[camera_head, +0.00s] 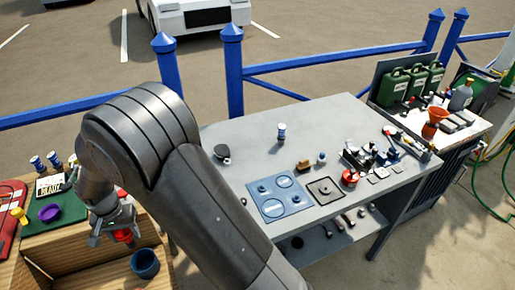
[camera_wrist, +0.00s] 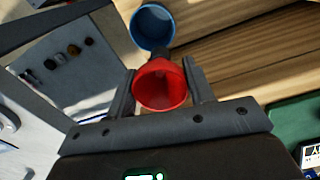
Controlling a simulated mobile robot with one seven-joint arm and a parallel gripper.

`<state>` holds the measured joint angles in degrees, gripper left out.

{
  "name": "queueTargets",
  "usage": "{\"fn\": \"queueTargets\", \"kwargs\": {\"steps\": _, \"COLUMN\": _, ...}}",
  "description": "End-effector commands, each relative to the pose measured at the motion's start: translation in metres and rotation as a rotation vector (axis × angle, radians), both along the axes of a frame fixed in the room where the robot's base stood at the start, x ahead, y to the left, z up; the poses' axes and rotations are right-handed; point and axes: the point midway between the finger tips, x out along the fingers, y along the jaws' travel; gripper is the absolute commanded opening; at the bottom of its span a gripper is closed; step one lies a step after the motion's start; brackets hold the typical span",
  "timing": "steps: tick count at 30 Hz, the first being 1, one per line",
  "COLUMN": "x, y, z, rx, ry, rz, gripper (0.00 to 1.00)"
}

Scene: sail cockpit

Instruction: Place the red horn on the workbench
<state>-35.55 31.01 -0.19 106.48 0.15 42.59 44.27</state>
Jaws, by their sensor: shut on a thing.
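My gripper (camera_head: 112,226) is at the lower left of the head view, above the wooden boards and beside the blue cup. It is shut on the red horn (camera_head: 123,235), which is partly hidden by the fingers. In the wrist view the horn (camera_wrist: 161,85) sits between both fingers of my gripper (camera_wrist: 168,84), its wide round mouth facing the camera. The grey workbench (camera_head: 240,139) stands to the right of my arm in the head view. My arm hides part of its left edge.
The workbench holds a blue panel, small tools and cans, mostly toward its front and right; its back middle is clear. A blue cup (camera_head: 145,263) is close to my gripper. A green mat (camera_head: 66,214) with small items lies left. Blue railings (camera_head: 310,59) run behind.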

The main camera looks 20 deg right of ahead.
Motion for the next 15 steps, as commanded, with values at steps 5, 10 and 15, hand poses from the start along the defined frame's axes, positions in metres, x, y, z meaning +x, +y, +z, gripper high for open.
{"fn": "queueTargets", "kwargs": {"steps": 5, "x": 0.002, "y": 0.001, "z": 0.076, "rx": 0.007, "ry": -0.010, "rz": 0.000, "gripper": 0.22}}
{"fn": "queueTargets", "kwargs": {"steps": 10, "x": 0.001, "y": 0.001, "z": 0.143, "rx": 0.005, "ry": -0.008, "rz": -0.001, "gripper": 0.22}}
{"fn": "queueTargets", "kwargs": {"steps": 15, "x": 0.001, "y": 0.001, "z": 0.187, "rx": 0.003, "ry": -0.005, "rz": 0.000, "gripper": 0.22}}
